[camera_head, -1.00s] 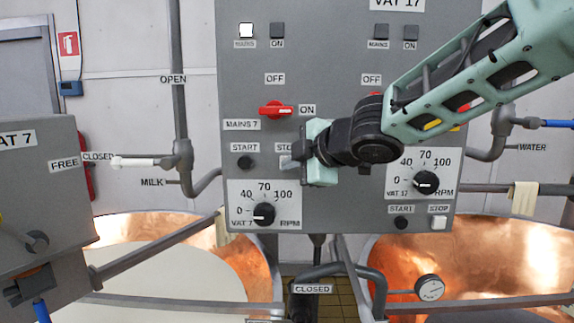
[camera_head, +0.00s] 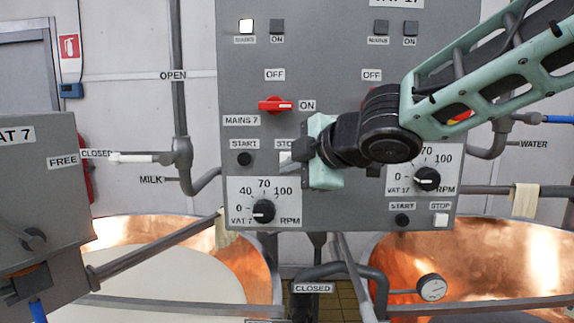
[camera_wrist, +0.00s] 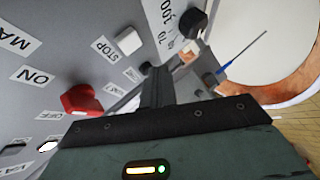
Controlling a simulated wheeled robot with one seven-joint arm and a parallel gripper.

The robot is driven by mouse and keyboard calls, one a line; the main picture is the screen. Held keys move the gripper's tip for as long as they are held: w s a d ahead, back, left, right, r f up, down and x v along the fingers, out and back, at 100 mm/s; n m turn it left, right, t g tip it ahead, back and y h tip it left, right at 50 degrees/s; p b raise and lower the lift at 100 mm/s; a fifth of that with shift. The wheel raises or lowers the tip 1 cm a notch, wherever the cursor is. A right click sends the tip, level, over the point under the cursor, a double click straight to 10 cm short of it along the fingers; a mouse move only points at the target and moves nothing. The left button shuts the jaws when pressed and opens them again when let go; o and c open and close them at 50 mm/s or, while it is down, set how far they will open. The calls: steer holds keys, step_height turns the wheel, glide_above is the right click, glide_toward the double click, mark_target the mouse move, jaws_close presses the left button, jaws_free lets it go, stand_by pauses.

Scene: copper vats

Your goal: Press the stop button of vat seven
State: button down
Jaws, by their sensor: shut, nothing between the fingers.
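The vat 7 stop button (camera_head: 285,157) is a white square under the STOP label, on the left half of the grey control panel. My gripper (camera_head: 287,168) is shut and empty, its tip just below the button in the head view. The hand hides part of the button and label there. In the wrist view the white stop button (camera_wrist: 128,41) shows whole beside its label, up and left of my shut fingers (camera_wrist: 158,75). I see a gap between them there; no contact shows. The black vat 7 start button (camera_head: 245,159) is to the left.
The red mains 7 switch (camera_head: 275,105) is above and the vat 7 speed knob (camera_head: 263,211) below. Vat 17 has its own white stop button (camera_head: 441,220) at lower right. Pipes and copper vats (camera_head: 530,255) lie below the panel.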

steer(key=shift+s, duration=0.9)
